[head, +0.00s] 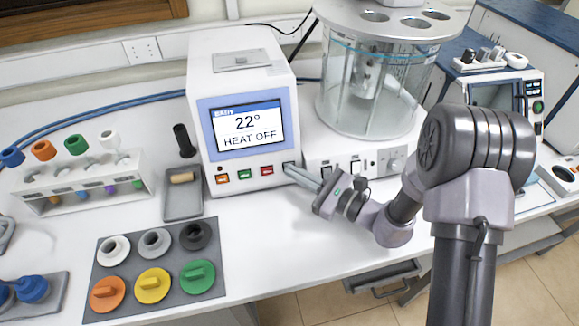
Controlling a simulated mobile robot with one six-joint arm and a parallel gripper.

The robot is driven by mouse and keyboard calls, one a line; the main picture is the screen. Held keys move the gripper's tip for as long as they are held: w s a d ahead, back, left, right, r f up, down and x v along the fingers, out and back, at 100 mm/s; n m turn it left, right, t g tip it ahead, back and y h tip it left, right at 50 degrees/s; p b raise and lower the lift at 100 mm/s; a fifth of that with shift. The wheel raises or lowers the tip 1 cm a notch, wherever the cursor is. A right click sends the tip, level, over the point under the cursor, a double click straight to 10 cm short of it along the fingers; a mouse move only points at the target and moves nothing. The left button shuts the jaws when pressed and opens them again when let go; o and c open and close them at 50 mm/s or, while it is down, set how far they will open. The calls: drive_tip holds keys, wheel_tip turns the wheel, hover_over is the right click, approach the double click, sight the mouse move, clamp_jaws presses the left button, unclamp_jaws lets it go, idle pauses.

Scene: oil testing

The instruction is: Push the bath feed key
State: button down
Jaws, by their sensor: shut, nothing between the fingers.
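A white control unit (240,80) stands at the back middle, with a lit screen (248,127) reading 22° and HEAT OFF. Along its lower front is a row of keys: orange (222,178), green (245,174), red (267,170), and another at the right end by my fingertips. Key labels are too small to read, so I cannot tell which is the bath feed key. My gripper (289,168) is shut and empty, its tips at the right-end key, partly covering it. I cannot tell whether they touch or press it.
A clear glass bath (370,95) on a white base (385,162) stands close right of the unit. A grey tray (183,207), a tube rack (85,184) and a mat (137,249) with several coloured caps lie left. The white bench front is clear.

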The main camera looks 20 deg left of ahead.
drive_tip(key=shift+w+a, duration=0.1)
drive_tip(key=shift+w, duration=0.1)
drive_tip(key=shift+s, duration=0.1)
idle(0.4)
drive_tip(key=shift+s+d+r, duration=0.25)
drive_tip(key=shift+s+d, duration=0.15)
drive_tip(key=shift+s, duration=0.15)
drive_tip(key=shift+s+d+r, duration=0.3)
drive_tip(key=shift+s+d, duration=0.1)
drive_tip(key=shift+s, duration=0.25)
drive_tip(key=shift+s+d+r, duration=0.3)
drive_tip(key=shift+s+d, duration=0.15)
drive_tip(key=shift+s, duration=0.25)
drive_tip(key=shift+s+d+r, duration=0.3)
drive_tip(key=shift+s+d, duration=0.1)
drive_tip(key=shift+s, duration=0.25)
